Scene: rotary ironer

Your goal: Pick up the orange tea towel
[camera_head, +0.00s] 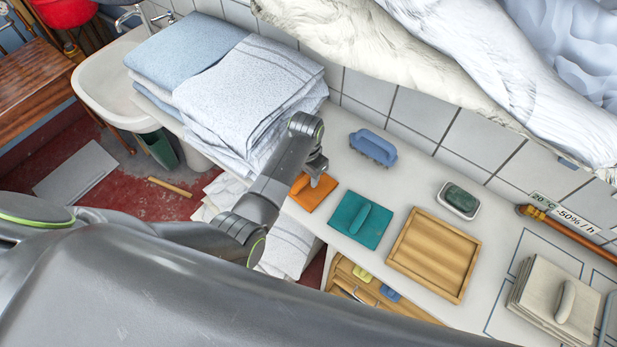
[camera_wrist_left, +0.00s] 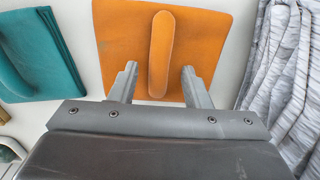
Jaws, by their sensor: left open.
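The orange tea towel (camera_head: 311,193) lies folded flat on the white counter, left of a teal folded towel (camera_head: 360,219). In the left wrist view the orange towel (camera_wrist_left: 190,45) has a raised rounded ridge along its middle, and the teal towel (camera_wrist_left: 35,58) lies to its left. My left gripper (camera_head: 316,180) is over the orange towel. In the left wrist view its two fingers (camera_wrist_left: 158,82) are open, one on each side of the ridge's near end, with nothing held. I cannot tell whether the fingertips touch the cloth. My right gripper is not in view.
A wooden tray (camera_head: 397,253) stands right of the teal towel. A blue brush (camera_head: 373,147) and a soap dish (camera_head: 458,200) sit farther back. Stacked folded linens (camera_head: 240,90) stand close on the left. Folded cloths (camera_head: 545,300) lie at the far right.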

